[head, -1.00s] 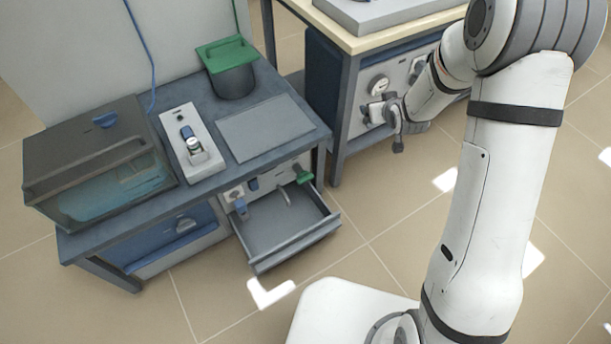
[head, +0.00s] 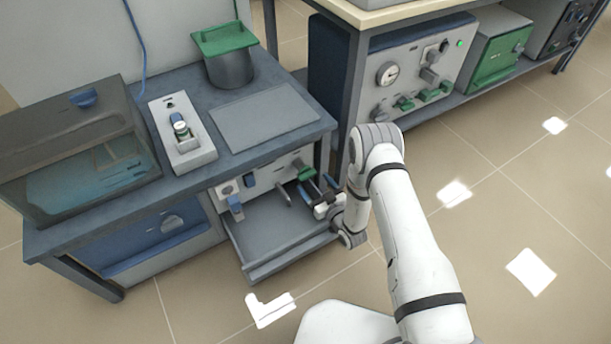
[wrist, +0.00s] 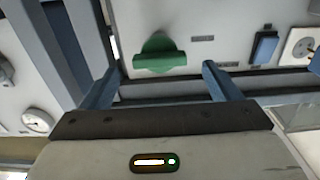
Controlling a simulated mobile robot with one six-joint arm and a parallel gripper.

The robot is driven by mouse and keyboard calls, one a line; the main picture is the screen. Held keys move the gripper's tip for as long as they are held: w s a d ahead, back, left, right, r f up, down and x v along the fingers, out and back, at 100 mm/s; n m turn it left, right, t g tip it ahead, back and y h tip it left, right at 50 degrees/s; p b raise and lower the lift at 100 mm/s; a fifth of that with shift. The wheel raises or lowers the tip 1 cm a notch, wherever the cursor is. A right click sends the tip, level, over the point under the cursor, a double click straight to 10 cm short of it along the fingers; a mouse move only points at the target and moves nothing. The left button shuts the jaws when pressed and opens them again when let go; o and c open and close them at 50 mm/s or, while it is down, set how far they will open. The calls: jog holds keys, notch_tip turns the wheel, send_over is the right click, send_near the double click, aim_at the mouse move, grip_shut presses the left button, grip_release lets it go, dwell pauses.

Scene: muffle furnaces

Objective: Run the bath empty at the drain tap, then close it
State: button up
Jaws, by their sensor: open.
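The bath (head: 85,160) is a lidded, see-through tank with bluish water on the left of the bench. Below the bench, a light panel (head: 248,186) carries a green handle (head: 305,173), which looks like the drain tap, and a short spout (head: 283,195) above an open grey tray (head: 262,262). My gripper (head: 316,188) is at the right end of this panel, close to the green handle. In the wrist view the green handle (wrist: 158,55) lies ahead, between the two blue fingers of my open gripper (wrist: 158,78). Nothing is between the fingers; contact is not visible.
The bench leg (head: 322,160) is close to my gripper. Another bench (head: 400,12) with a gauge panel stands to the right. The floor in front is clear.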

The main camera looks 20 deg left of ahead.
aim_at(309, 177)
jog(key=b+x, duration=0.2)
jog(key=x, duration=0.5)
jog(key=shift+c, duration=0.4)
